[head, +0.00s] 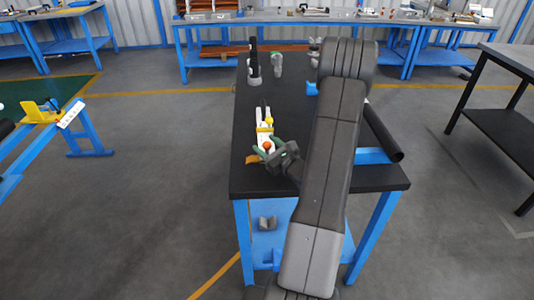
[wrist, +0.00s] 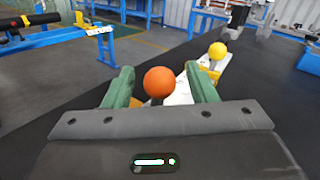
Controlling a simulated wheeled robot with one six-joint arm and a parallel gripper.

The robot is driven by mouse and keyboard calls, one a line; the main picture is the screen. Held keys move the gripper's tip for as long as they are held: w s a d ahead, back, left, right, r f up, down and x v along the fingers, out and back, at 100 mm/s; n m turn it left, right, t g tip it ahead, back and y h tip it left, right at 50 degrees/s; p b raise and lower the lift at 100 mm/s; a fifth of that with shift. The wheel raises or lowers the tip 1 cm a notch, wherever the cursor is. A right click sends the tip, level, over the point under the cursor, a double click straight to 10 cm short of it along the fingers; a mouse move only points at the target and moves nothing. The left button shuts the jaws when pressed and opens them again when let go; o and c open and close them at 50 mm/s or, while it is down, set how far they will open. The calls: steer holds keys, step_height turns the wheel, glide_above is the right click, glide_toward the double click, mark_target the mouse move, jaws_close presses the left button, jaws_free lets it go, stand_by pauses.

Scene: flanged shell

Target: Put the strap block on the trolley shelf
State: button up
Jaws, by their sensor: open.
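My gripper (head: 269,150) is open over the near part of the black table top. Its two green fingers (wrist: 160,78) stand either side of an orange ball knob (wrist: 159,82), with a gap visible on both sides in the wrist view. The knob belongs to a white and yellow piece (head: 264,125) lying lengthwise on the table. A yellow ball knob (wrist: 217,51) stands farther along it. I cannot tell for certain whether this piece is the strap block. A blue lower shelf (head: 270,245) shows under the table; my arm hides part of it.
A grey notched block (head: 267,222) sits on the lower shelf. A black upright tool (head: 254,62) and a grey fitting (head: 277,64) stand at the table's far end. A dark tube (head: 383,132) lies right of my arm. A dark two-level table (head: 500,105) stands at right.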

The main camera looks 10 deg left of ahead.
jaws_close()
